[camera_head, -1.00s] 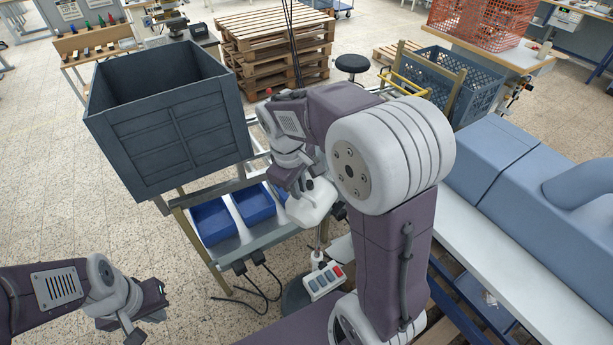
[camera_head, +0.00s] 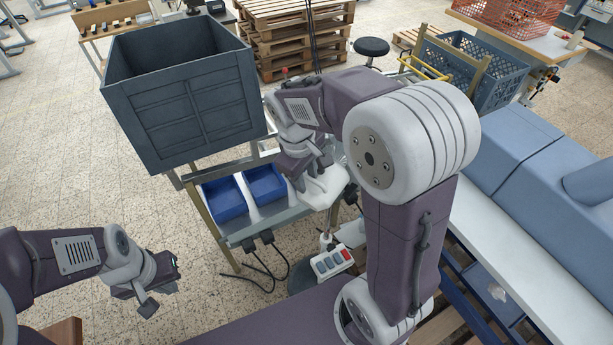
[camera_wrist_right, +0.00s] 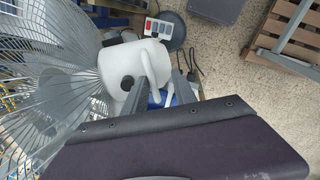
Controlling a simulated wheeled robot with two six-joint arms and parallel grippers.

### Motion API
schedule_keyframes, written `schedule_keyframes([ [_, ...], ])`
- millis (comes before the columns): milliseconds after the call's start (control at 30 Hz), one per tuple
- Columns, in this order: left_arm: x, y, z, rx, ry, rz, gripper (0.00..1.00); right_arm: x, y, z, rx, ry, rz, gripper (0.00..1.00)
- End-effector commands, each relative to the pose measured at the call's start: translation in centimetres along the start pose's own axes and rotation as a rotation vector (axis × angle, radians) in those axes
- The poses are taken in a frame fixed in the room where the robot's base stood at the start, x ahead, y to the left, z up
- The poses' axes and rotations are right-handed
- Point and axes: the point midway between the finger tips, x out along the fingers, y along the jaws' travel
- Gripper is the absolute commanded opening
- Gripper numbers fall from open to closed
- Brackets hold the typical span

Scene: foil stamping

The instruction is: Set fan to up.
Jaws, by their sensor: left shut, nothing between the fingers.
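The fan's white motor housing (camera_head: 325,187) stands under my right gripper (camera_head: 308,178) in the head view, partly hidden by it. The right wrist view shows the fan's wire cage (camera_wrist_right: 45,85) at the left and the white housing (camera_wrist_right: 125,65) with a dark knob. In that view my right gripper's two fingers (camera_wrist_right: 160,92) stand apart around a white handle-like part of the housing. I see a gap beside that part; contact is unclear. My left gripper (camera_head: 160,284) is shut and empty over the floor at the lower left.
A switch panel (camera_head: 332,262) with grey and red buttons sits low by the fan's stand. A large grey crate (camera_head: 190,110) and two blue bins (camera_head: 224,199) are on the rack to its left. A white-topped bench (camera_head: 490,255) is to the right.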

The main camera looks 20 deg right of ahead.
Motion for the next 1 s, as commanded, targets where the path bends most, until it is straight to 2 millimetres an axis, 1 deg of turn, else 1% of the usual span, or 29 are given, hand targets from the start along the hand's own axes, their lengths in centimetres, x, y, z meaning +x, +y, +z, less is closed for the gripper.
schedule_keyframes([
  [567, 0.0, 0.0, 0.0, 0.000, 0.000, 0.000, 0.00, -0.1, 0.1, 0.0, 0.000, 0.002, 0.002, 0.33],
  [633, 0.0, 0.0, 0.0, 0.000, 0.000, 0.000, 0.00, -0.3, 0.1, -0.1, 0.000, 0.004, 0.003, 0.33],
  [733, 0.2, 0.0, 0.0, 0.000, 0.000, 0.000, 0.00, -1.7, 0.2, -0.2, 0.000, 0.008, 0.005, 0.33],
  [900, 0.4, 0.0, 0.0, 0.000, 0.000, 0.000, 0.00, -5.6, 0.1, -0.2, 0.000, 0.009, 0.005, 0.33],
  [1000, 0.4, 0.0, 0.1, 0.000, 0.000, 0.000, 0.00, -7.5, 0.1, -0.1, 0.000, 0.007, 0.003, 0.33],
])
